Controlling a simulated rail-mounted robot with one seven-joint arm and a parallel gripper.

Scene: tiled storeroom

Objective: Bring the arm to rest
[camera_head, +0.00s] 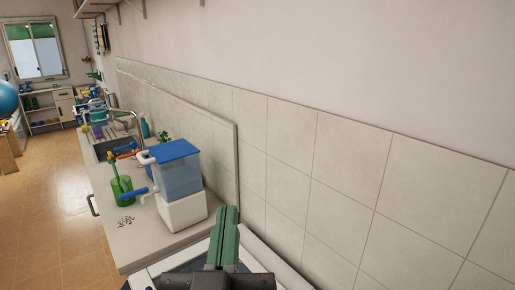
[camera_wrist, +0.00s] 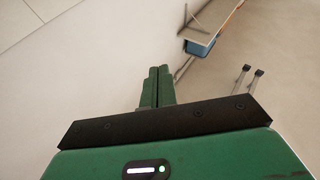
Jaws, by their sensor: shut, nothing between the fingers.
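My gripper (camera_head: 230,213) shows at the bottom centre of the head view, with its two green fingers pointing up and close together. It also shows in the wrist view (camera_wrist: 158,71), where the fingers meet with nothing visible between them. It is in front of the tiled wall, to the right of the counter's near end, and appears apart from the objects there.
A blue-lidded container on a white base (camera_head: 180,180) stands on the counter (camera_head: 150,240), beside a green cup (camera_head: 121,190) and scattered dark bits (camera_head: 126,221). A sink (camera_head: 107,148) lies beyond. The tiled wall (camera_head: 335,170) runs along the right. Floor (camera_head: 60,220) at left is clear.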

